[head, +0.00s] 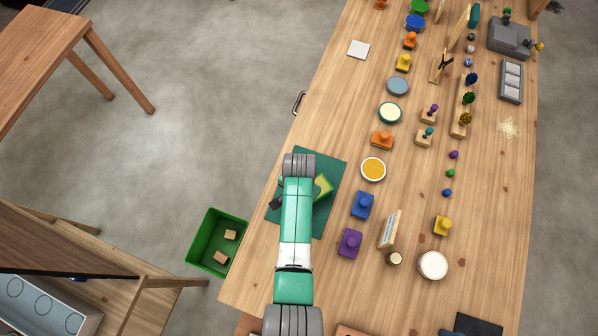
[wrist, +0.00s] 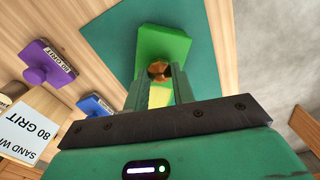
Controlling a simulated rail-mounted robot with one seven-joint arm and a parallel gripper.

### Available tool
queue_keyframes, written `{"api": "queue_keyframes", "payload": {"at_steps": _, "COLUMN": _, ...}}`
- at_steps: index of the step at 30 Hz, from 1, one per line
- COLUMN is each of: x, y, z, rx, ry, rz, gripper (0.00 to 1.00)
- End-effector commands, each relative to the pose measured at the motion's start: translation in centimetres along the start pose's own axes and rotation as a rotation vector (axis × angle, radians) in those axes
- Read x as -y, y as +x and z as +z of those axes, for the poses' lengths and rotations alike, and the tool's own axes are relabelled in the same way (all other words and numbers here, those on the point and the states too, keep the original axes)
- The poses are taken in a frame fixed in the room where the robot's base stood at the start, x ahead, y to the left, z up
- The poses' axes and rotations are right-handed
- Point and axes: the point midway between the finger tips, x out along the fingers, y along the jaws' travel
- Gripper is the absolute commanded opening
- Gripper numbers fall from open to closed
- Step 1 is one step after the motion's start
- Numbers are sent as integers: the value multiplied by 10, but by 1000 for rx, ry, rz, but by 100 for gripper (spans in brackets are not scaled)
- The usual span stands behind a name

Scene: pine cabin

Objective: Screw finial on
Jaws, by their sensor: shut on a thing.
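In the wrist view, my gripper (wrist: 159,84) is shut on a small brown, rounded piece that looks like the finial (wrist: 159,69). The piece sits between the fingertips, right at a bright green block (wrist: 164,42). A pale yellow part shows between the fingers below it. I cannot tell whether the finial touches the block or how far it is seated. In the head view, the green block (head: 323,187) stands on a dark green mat (head: 322,163), with a yellowish face showing. My arm covers the fingers and the finial there.
Purple (head: 350,243) and blue (head: 362,205) knobbed blocks and a leaning sign (head: 390,229) stand right of the mat. The sign reads "80 GRIT" in the wrist view. A yellow-filled dish (head: 373,169) is farther back. A green bin (head: 217,242) with wooden blocks is left of the table.

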Motion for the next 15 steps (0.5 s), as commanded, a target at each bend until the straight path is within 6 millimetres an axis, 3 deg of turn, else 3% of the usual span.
{"api": "queue_keyframes", "payload": {"at_steps": 7, "x": 0, "y": 1, "z": 0, "rx": 1, "ry": 952, "rz": -2, "gripper": 0}}
{"api": "queue_keyframes", "payload": {"at_steps": 8, "x": -1, "y": 1, "z": 0, "rx": 0, "ry": 974, "rz": -1, "gripper": 29}}
{"api": "queue_keyframes", "payload": {"at_steps": 9, "x": -1, "y": 1, "z": 0, "rx": 0, "ry": 964, "rz": -1, "gripper": 37}}
{"api": "queue_keyframes", "payload": {"at_steps": 11, "x": -1, "y": 1, "z": 0, "rx": 0, "ry": 962, "rz": -1, "gripper": 48}}
{"api": "queue_keyframes", "payload": {"at_steps": 15, "x": -1, "y": 1, "z": 0, "rx": 0, "ry": 961, "rz": -1, "gripper": 50}}
